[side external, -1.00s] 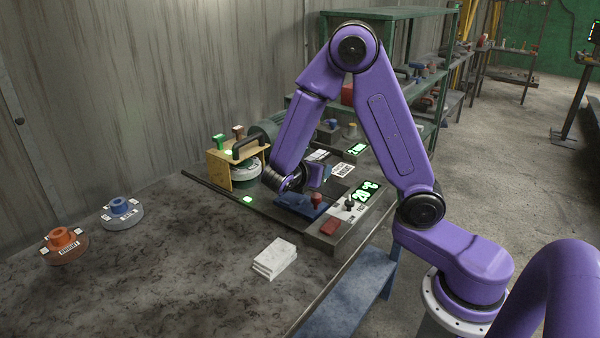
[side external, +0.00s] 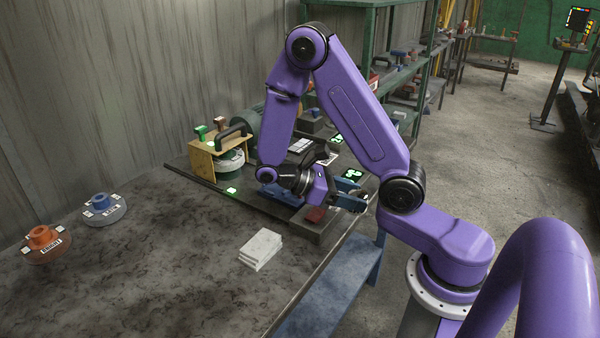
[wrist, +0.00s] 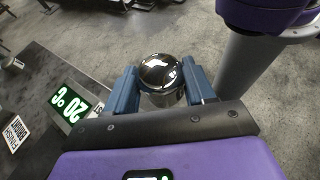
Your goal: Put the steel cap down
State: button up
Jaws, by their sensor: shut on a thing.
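The steel cap (wrist: 160,74) is a shiny, domed metal piece in the wrist view. My gripper (wrist: 159,88) is shut on it, with one blue finger on each side. In the side external view my gripper (side external: 352,194) points right, by the right-hand edge of the bench. The cap is hard to make out there. In the wrist view grey floor lies behind the cap, and the cap touches no surface that I can see.
The bench (side external: 150,275) has clear room at front left. White blocks (side external: 263,248) are stacked near its right edge. An orange disc (side external: 43,244) and a blue-hubbed disc (side external: 104,209) lie at left. A wooden-framed fixture (side external: 203,162) stands behind; a green-lit display (wrist: 70,106) is beside my gripper.

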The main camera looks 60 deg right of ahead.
jog(key=w+a+f+m+y, duration=0.3)
jog(key=a+m+y, duration=0.5)
jog(key=m+y, duration=0.65)
jog(key=w+m+t+y, duration=0.5)
jog(key=w+m+y, duration=0.1)
jog(key=w+d+m+t, duration=0.4)
jog(key=w+d+r+m+t+h, duration=0.1)
jog(key=w+d+m+t, duration=0.3)
jog(key=w+t, duration=0.1)
jog(key=w+d+m+t, duration=0.4)
jog(key=w+t, duration=0.1)
jog(key=shift+r+m+h, duration=0.15)
jog(key=shift+m+h, duration=0.1)
jog(key=w+d+m+t+h, duration=0.2)
jog(key=d+m+t+h, duration=0.45)
jog(key=d, duration=0.85)
jog(key=shift+m+g+h, duration=0.65)
jog(key=shift+m+h, duration=0.2)
jog(key=shift+w+d+f, duration=0.1)
jog(key=shift+d+f, duration=0.05)
jog(key=shift+f, duration=1.1)
jog(key=shift+w+d+f, duration=0.1)
jog(key=shift+d+f, duration=0.05)
jog(key=shift+f, duration=1.15)
jog(key=shift+d+f, duration=0.15)
jog(key=shift+f, duration=1.1)
